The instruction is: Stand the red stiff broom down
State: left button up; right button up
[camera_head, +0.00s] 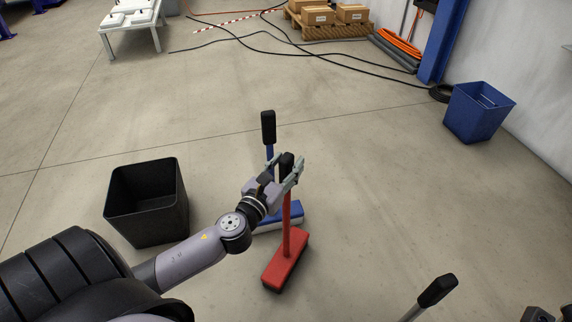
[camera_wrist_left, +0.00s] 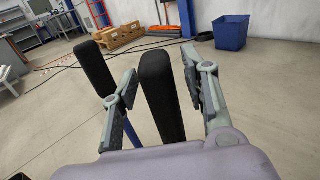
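The red broom (camera_head: 284,262) has a red head, a thin red stick and a black grip; its head appears to rest on the floor, with the stick close to upright. My left gripper (camera_head: 282,170) is at the black grip near the top of the stick. In the left wrist view the black grip (camera_wrist_left: 159,95) stands between the two fingers, with a narrow gap showing on each side, so the gripper looks open around it. Dark parts at the lower right edge of the head view may be my right gripper; they are cut off.
A blue broom (camera_head: 291,213) with a black grip stands close behind the red one. A black bin (camera_head: 147,215) is at left, a blue bin (camera_head: 477,115) at right. Another black-gripped handle (camera_head: 437,290) rises at lower right. Cables cross the floor farther back.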

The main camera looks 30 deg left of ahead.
pick_arm(q)
jog(key=shift+f, duration=0.15)
jog(key=shift+s, duration=0.25)
jog(key=s, duration=0.7)
jog(key=s+d, duration=0.1)
jog(key=s, duration=0.3)
jog(key=shift+s+d+r, duration=0.1)
jog(key=shift+s+r, duration=0.1)
jog(key=shift+s, duration=0.05)
